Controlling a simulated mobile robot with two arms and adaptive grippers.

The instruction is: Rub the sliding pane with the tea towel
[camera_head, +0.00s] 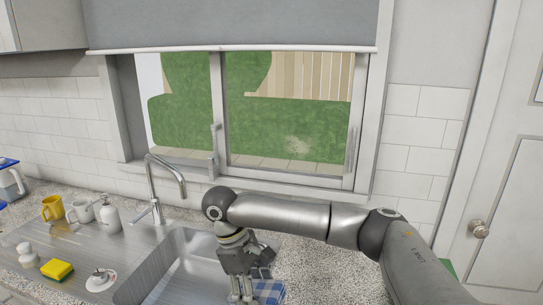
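The sliding pane (290,120) is in the window behind the sink, with a pale smudge showing in its lower middle. A blue and white checked tea towel (270,291) lies by the right side of the sink at the bottom edge of the view, partly cut off. My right gripper (243,294) points down beside the towel, at its left edge. Its fingertips are small and partly cut off, so I cannot tell whether they grip the cloth. My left gripper is not in view.
A tap (160,185) rises behind the sink basin (185,265). A grey blind (230,22) hangs above the window. A white door (505,170) is at right.

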